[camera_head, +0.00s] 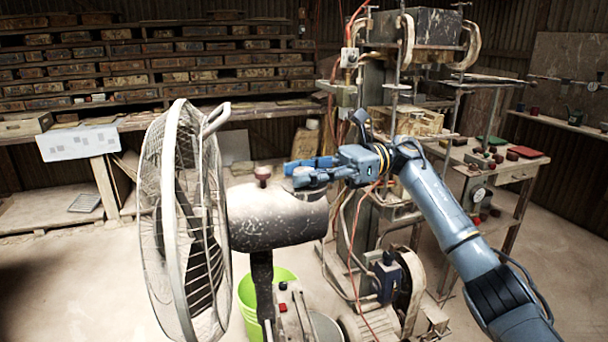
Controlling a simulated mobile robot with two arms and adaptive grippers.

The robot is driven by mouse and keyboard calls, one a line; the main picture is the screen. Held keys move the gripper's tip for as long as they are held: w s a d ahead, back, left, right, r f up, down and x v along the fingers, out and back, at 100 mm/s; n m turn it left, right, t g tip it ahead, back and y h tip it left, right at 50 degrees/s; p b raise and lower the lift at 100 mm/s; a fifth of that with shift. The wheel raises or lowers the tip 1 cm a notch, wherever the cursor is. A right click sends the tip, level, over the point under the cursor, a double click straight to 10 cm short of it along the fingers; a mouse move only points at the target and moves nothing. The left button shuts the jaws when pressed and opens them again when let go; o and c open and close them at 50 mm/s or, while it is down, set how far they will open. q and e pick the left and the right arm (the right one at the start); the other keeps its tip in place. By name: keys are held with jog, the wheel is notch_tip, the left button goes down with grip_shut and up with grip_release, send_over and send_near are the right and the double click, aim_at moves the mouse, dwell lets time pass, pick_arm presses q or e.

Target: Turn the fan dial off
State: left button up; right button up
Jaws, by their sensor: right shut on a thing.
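The fan stands in the front left, with a round wire cage (172,220) facing left and a speckled dark motor housing (280,218) behind it. A small reddish-brown knob (263,176) stands upright on top of the housing, left of my right gripper's fingertips. My right gripper (303,174) comes in from the right, just above the housing's top. My left gripper is out of view.
The fan's post holds a control box with red buttons (283,307) low down. A green bucket (248,290) stands behind the post. The tall tile press (372,120) with hanging red cables is close behind my right arm. A workbench (515,170) stands at right.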

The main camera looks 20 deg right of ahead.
dwell(0.3)
jog(key=o, duration=1.2)
jog(key=w+d, duration=0.1)
jog(key=d, duration=1.1)
jog(key=shift+w+f, duration=0.1)
